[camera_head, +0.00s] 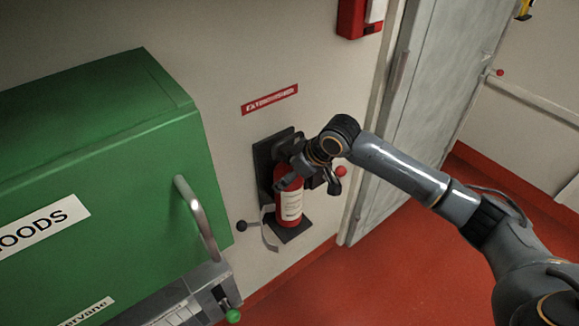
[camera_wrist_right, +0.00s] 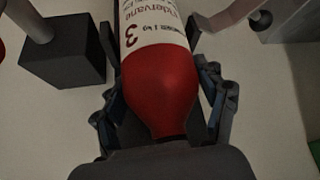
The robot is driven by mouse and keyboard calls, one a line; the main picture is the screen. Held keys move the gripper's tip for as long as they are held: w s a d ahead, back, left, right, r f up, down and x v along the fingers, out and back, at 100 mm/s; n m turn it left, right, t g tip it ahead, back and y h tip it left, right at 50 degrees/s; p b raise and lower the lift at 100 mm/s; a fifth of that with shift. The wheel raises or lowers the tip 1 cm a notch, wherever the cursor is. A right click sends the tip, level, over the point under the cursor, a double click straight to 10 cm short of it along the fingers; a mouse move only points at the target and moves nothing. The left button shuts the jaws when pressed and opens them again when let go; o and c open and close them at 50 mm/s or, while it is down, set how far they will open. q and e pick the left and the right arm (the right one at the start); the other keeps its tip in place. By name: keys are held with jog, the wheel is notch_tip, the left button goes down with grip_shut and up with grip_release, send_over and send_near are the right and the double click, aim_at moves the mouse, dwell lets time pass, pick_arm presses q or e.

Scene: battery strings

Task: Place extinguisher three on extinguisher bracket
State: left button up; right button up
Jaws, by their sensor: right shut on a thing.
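A red extinguisher (camera_head: 289,205) with a white label stands upright at the black wall bracket (camera_head: 263,165). The label shows a 3 in the right wrist view, where the extinguisher (camera_wrist_right: 160,85) lies between the fingers. The bracket has a back plate and a bottom shelf under the extinguisher; I cannot tell whether the base touches the shelf. A pale curved strap (camera_head: 268,232) with a dark knob hangs open at the bracket's left. My right gripper (camera_head: 300,178) is shut on the extinguisher's upper body. My left gripper is not in view.
A green cabinet (camera_head: 110,130) with a metal handle (camera_head: 197,215) stands close on the left. A red sign (camera_head: 269,99) is above the bracket, and a red box (camera_head: 358,18) is higher up. A grey door (camera_head: 425,90) is on the right. The red floor (camera_head: 350,285) is open.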

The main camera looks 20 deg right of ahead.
jog(key=shift+x, duration=0.9)
jog(key=o, duration=1.5)
jog(key=shift+s+d+f, duration=0.2)
jog(key=shift+d+f, duration=0.05)
jog(key=shift+f, duration=0.1)
jog(key=shift+c, duration=0.2)
jog(key=o, duration=0.4)
jog(key=shift+c, duration=0.2)
jog(key=shift+s+r, duration=0.1)
jog(key=v, duration=1.2)
jog(key=shift+p, duration=0.35)
